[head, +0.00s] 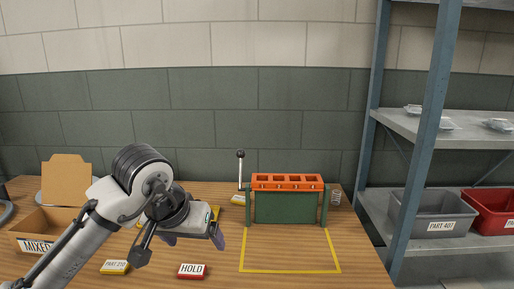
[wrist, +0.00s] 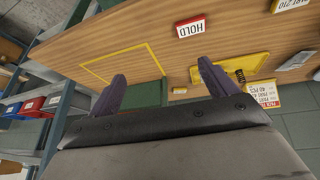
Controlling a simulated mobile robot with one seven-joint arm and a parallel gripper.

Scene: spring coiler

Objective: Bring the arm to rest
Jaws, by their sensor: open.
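My gripper (head: 194,239) hangs over the wooden table (head: 215,272) in the head view, left of the green and orange fixture (head: 288,207). Its two dark purple fingers are spread apart. In the wrist view my gripper (wrist: 161,70) shows nothing between its fingers and touches nothing that I can see. My arm is bent, with its forearm rising from the lower left and the wrist angled down to the right. Part of the table behind the arm is hidden.
A lever (head: 240,170) with a black knob stands beside the fixture. A yellow outline (head: 290,271) marks bare table in front. A red HOLD sign (head: 192,271) and a PART 210 sign (head: 115,267) lie below my gripper. A MIXED carton (head: 28,246) stands left; shelving (head: 425,120) with bins stands right.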

